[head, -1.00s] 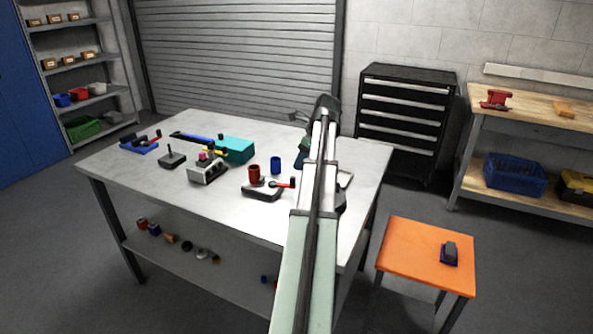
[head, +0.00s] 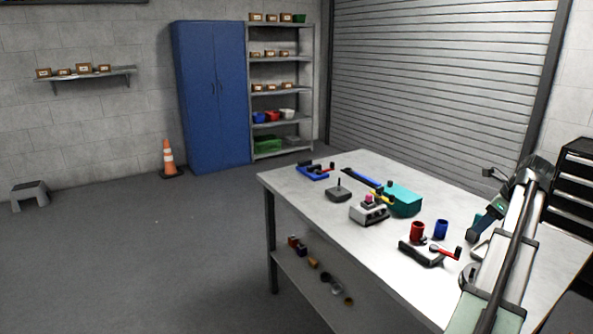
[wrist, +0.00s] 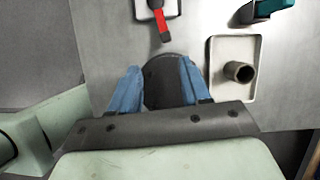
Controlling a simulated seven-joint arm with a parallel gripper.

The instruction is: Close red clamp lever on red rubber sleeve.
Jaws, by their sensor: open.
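The red rubber sleeve (head: 417,231) stands upright at the back of a dark clamp base (head: 420,256) on the grey table. The red clamp lever (head: 443,252) lies low and points right, away from the sleeve, with a dark knob at its end. In the wrist view the red lever (wrist: 161,22) is at the top, beyond my fingertips and apart from them. My gripper (wrist: 158,68) has two blue fingers spread apart, with a dark rounded shape between them that I cannot identify.
A blue sleeve (head: 440,230) stands beside the red one. A pale tray (wrist: 249,95) holding a grey-brown cylinder (wrist: 240,71) lies right of my fingers. A teal box (head: 404,201) and a grey block fixture (head: 368,213) stand farther left on the table (head: 300,193).

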